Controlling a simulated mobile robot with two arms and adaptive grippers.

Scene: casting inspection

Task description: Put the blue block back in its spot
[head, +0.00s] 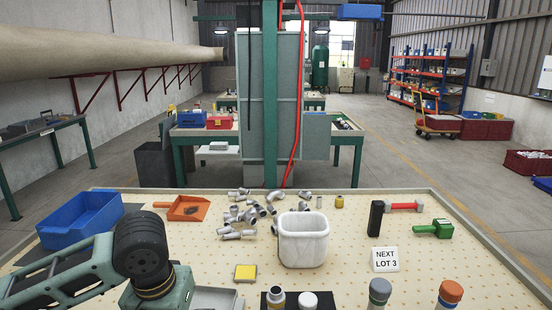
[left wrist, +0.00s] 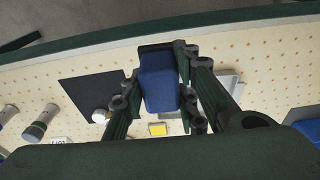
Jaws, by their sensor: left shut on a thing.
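The blue block (left wrist: 159,82) shows in the left wrist view, long side pointing up the picture. My left gripper (left wrist: 160,100) is shut on it, a finger on each side, above the pegboard-like tabletop. A grey metal tray (left wrist: 229,84) lies just right of and partly behind the right finger; its edge also shows at the bottom of the head view (head: 216,297). In the head view my left arm covers the lower left, and neither the block nor the left fingers can be seen. My right gripper is in neither view. I cannot tell which place is the block's spot.
A black mat (left wrist: 88,88) lies left of the gripper. A yellow block (head: 245,272), white bin (head: 303,243), blue bin (head: 80,220), orange dustpan (head: 187,208), loose pipe fittings (head: 250,213), sign (head: 385,259) and several bottles (head: 379,292) stand on the table.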

